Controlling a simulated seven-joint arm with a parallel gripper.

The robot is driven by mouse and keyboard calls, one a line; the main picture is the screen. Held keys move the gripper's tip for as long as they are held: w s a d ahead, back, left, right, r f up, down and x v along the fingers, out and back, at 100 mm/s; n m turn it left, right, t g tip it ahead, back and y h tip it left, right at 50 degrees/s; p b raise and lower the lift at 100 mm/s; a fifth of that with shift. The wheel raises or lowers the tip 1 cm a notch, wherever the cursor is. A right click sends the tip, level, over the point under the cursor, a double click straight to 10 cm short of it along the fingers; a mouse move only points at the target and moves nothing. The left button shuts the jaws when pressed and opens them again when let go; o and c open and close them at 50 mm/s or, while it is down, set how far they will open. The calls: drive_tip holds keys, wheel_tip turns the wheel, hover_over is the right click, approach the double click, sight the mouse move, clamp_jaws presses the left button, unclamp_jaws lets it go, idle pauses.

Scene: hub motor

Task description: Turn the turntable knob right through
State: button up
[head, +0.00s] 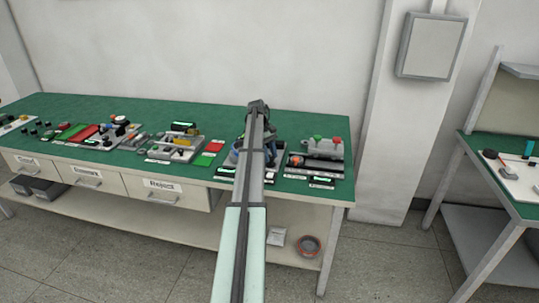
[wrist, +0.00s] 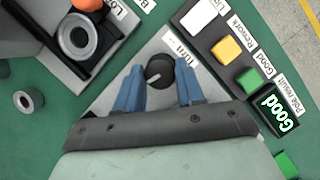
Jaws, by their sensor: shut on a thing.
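The turntable knob (wrist: 159,66) is round and black with a white pointer line, in the middle of the wrist view. It sits on a light grey plate (wrist: 104,103) beside a label that reads "Turn". The pointer line points to the lower left. My gripper (wrist: 158,76) has its two blue fingers on either side of the knob and is shut on it. In the head view my arm reaches away over the green bench and hides the knob and most of the gripper.
In the wrist view, a grey fixture with a ring-shaped part (wrist: 72,39) stands at upper left and a loose ring (wrist: 28,101) lies left. A dark panel with white, yellow and green buttons (wrist: 227,50) is close on the right, with a lit "Good" display (wrist: 270,112).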

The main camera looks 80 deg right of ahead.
drive_tip(key=o, duration=1)
drive_tip(key=shift+r, duration=0.1)
drive_tip(key=shift+v, duration=3.7)
